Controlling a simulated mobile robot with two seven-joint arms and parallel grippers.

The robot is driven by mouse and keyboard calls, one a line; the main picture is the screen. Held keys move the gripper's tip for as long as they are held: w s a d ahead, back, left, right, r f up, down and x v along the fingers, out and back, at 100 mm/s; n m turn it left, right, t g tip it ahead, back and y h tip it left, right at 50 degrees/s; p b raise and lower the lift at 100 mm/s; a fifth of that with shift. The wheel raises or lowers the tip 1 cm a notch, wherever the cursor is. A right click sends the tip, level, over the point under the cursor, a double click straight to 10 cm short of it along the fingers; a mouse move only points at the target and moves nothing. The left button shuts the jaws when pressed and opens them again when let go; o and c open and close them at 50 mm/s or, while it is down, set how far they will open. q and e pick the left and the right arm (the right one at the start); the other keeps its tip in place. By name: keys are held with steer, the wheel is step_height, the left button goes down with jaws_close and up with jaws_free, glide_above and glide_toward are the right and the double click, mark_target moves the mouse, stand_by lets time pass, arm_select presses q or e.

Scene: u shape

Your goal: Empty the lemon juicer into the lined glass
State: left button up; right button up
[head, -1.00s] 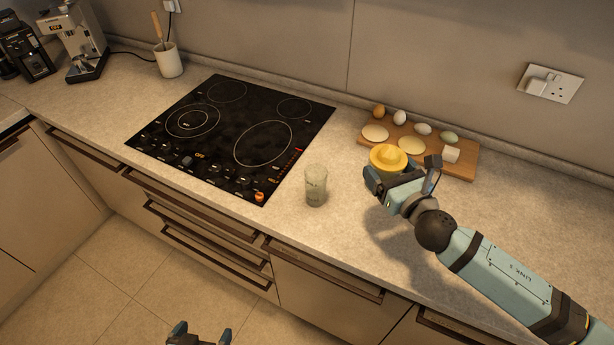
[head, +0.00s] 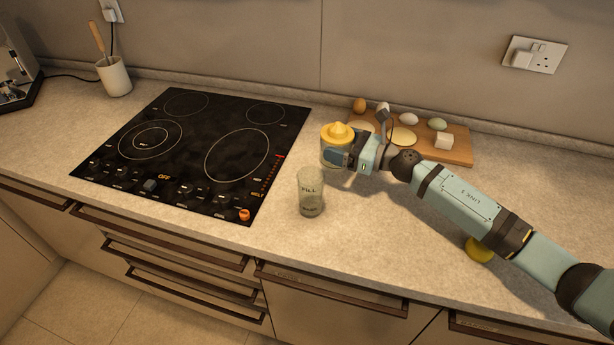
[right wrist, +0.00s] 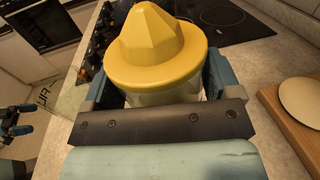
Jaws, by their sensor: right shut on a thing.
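The lemon juicer (head: 337,132) has a yellow reamer top over a clear cup. My right gripper (head: 340,154) is shut around its clear cup and holds it roughly upright, behind and right of the lined glass. In the right wrist view the juicer (right wrist: 155,50) sits between both fingers; its contents are hidden by the top. The lined glass (head: 310,190), marked FILL, stands upright on the counter near the front edge, apart from the juicer. It also shows in the right wrist view (right wrist: 58,98). My left gripper (right wrist: 20,120) shows only at that view's left edge, fingers apart and empty.
A black hob (head: 190,150) lies left of the glass. A wooden board (head: 459,152) with eggs, pale rounds and a white cube is behind my right arm. A yellow fruit (head: 479,249) lies partly under that arm. The counter around the glass is clear.

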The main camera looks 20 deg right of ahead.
mark_target(343, 148)
steer(key=shift+s+r, duration=0.1)
steer(key=shift+s, duration=0.05)
steer(key=shift+s+a+r+n+p, duration=0.35)
steer(key=shift+s+a+n+p, duration=0.15)
steer(key=shift+n, duration=0.45)
steer(key=shift+s+a+r+n+p, duration=0.4)
steer(key=shift+a+n, duration=0.1)
steer(key=shift+n, duration=0.45)
steer(key=r+n+p, duration=0.1)
steer(key=p, duration=0.1)
steer(key=s+a+r+n+p, duration=0.1)
steer(key=r+n+p, duration=0.1)
steer(key=s+a+r+n+p, duration=0.1)
steer(key=p, duration=0.1)
steer(key=shift+s+a+r+h, duration=0.15)
steer(key=shift+a+r+h, duration=0.1)
steer(key=shift+r+h, duration=0.1)
steer(key=shift+n, duration=0.3)
steer(key=shift+s+a+r, duration=0.1)
steer(key=shift+r, duration=0.05)
steer(key=shift+n+p, duration=0.4)
steer(key=shift+n, duration=0.1)
steer(key=shift+a+r+n, duration=0.1)
steer(key=shift+r+n, duration=0.2)
steer(key=shift+n, duration=0.2)
